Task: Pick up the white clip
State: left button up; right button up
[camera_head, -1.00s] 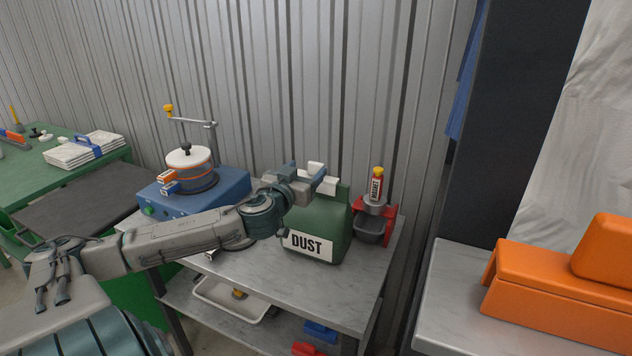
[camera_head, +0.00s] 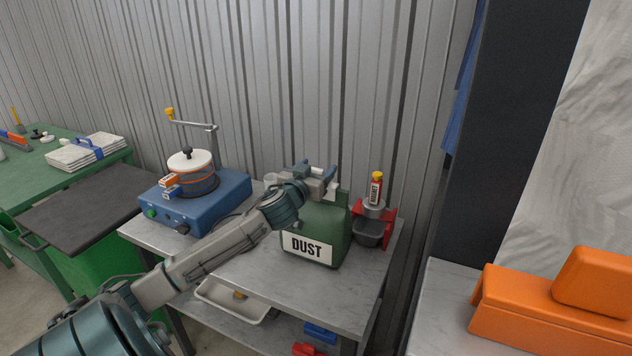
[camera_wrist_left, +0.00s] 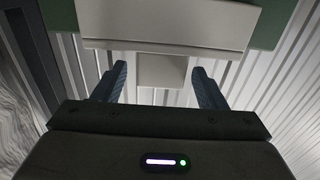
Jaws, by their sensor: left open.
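The white clip (camera_head: 332,188) sits at the top of the green DUST container (camera_head: 330,222) on the grey table, partly hidden by my left gripper (camera_head: 314,171). In the left wrist view the clip (camera_wrist_left: 165,22) is large and close, with green at both sides of it. Its narrow white part (camera_wrist_left: 163,72) shows between the two blue fingers of my left gripper (camera_wrist_left: 160,85). The fingers are apart and touch nothing that I can see. How deep the narrow part lies between them I cannot tell. My right gripper is not in view.
A blue machine (camera_head: 195,200) with a white-lidded pot stands left on the grey table (camera_head: 262,265). A red stand (camera_head: 388,228) with a small bottle is close right of the container. The corrugated wall (camera_head: 300,80) is right behind. An orange case (camera_head: 545,315) lies at right.

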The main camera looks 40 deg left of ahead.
pick_arm(q)
jog(key=shift+c, duration=0.3)
jog(key=c, duration=1)
jog(key=shift+r, duration=0.15)
